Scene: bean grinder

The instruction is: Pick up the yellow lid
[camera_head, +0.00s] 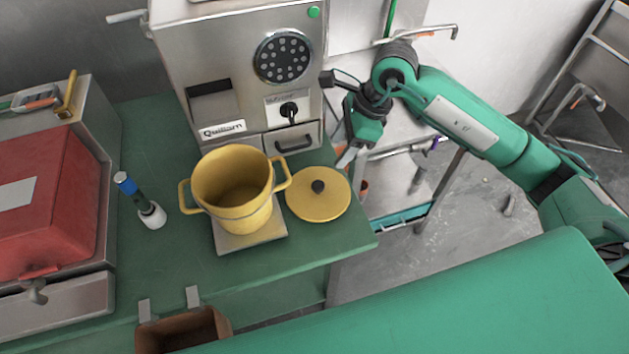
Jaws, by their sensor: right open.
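The yellow lid (332,206) lies flat on the green table, right of the yellow pot. It has a dark round knob (318,186) in its middle. The open yellow pot (226,190) has two side handles and stands on a pale square plate (277,230). My right gripper (347,158) is open and empty, pointing down just behind and to the right of the lid, above it and apart from it. My left gripper is not in view.
A metal machine (170,50) with a dial and drawer stands behind the pot. A red box (70,215) and a blue-topped marker-like item in a white holder (152,215) are at left. The table's right edge lies close to the lid. A brown bin (215,325) hangs in front.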

